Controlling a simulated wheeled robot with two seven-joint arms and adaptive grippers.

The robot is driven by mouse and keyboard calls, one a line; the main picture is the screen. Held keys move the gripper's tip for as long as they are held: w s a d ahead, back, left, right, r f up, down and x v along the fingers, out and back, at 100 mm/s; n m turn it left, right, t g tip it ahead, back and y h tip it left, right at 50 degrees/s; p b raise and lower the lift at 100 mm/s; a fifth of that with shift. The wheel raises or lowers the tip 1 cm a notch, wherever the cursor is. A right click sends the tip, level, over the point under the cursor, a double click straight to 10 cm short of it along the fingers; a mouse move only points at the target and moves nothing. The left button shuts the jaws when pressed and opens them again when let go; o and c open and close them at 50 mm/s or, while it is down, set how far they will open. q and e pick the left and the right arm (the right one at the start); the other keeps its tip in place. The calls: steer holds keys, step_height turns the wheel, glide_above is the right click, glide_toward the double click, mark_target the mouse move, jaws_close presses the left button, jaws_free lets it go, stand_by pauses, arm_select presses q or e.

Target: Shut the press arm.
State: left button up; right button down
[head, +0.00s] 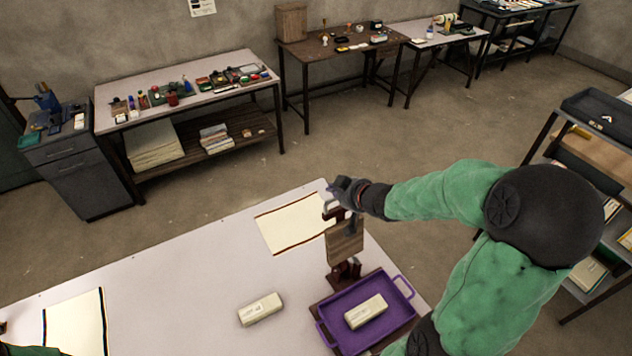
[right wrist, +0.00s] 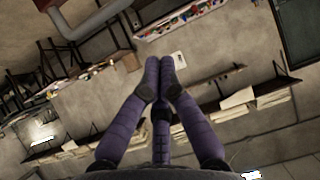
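The press (head: 345,272) stands at the table's right end, behind a purple tray. Its press arm, with a brown wooden plate (head: 345,243), stands raised and nearly upright. My right gripper (head: 340,193) is at the top of the press arm, close by the handle; I cannot tell whether they touch. In the right wrist view its purple-grey fingers (right wrist: 160,75) are brought together at the tips, with nothing visible between them. Only a bit of my left sleeve shows at the lower left edge of the head view; the left gripper is out of sight.
The purple tray (head: 385,323) holds a pale block (head: 366,311). Another pale block (head: 261,309) lies left of it on the white table (head: 180,285). Cream cloths lie behind the press (head: 290,223) and at left (head: 75,325). Workbenches stand farther back.

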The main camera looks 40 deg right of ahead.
steer(key=w+f+b, duration=0.1)
steer(key=f, duration=0.1)
steer(key=w+f+b, duration=0.1)
steer(key=f, duration=0.1)
steer(key=w+f+b, duration=0.1)
steer(key=w+f, duration=0.1)
steer(key=shift+d+f, duration=0.1)
steer(key=shift+f, duration=0.3)
steer(key=shift+b, duration=0.4)
